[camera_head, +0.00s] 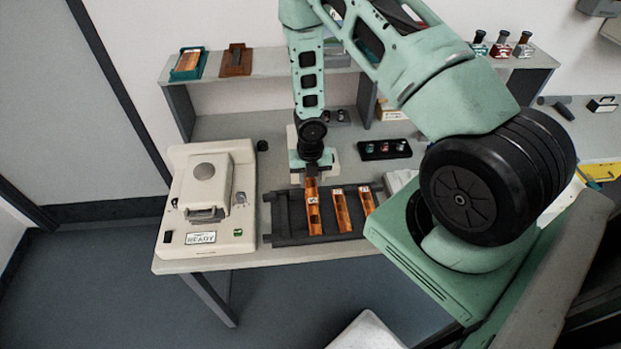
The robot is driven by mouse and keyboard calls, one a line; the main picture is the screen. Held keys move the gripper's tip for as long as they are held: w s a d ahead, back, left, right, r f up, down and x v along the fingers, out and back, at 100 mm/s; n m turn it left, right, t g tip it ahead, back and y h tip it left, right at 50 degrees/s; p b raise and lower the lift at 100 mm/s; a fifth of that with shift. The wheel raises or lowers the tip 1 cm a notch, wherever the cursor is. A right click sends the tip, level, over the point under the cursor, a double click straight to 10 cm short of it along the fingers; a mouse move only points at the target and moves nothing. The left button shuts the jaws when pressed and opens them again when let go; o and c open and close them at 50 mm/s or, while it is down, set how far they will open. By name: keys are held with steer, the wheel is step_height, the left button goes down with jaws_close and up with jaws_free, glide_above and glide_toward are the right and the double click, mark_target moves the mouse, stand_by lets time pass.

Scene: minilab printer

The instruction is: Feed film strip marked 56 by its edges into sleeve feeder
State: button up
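Three orange film strips lie side by side on a dark slotted rack (285,226) on the bench: a left strip (315,222), a middle strip (342,212) and a right strip (368,203). Each has a small white label, too small to read surely. My gripper (312,179) points down at the far end of the left strip, which reaches farther back than the others. Its fingers are small and dark here; I cannot tell whether they touch or hold the strip. A cream machine (183,238), likely the sleeve feeder, stands left of the rack with a "READY" display (201,238).
A shelf (262,66) runs behind the bench, with a teal tray (188,64) and a brown holder (236,60) on it. A black holder with small bottles (384,149) stands behind the rack. My arm hides the bench's right part.

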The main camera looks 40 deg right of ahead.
steer(key=shift+w+d+p, duration=0.4)
steer(key=shift+w+p, duration=0.2)
steer(key=shift+p, duration=0.5)
stand_by(0.3)
steer(key=o, duration=0.6)
steer(key=shift+o, duration=0.2)
steer(key=shift+c, duration=0.5)
step_height(320, 180, up, 8)
steer(key=p, duration=0.7)
steer(key=shift+r+p, duration=0.1)
steer(key=shift+p, duration=0.2)
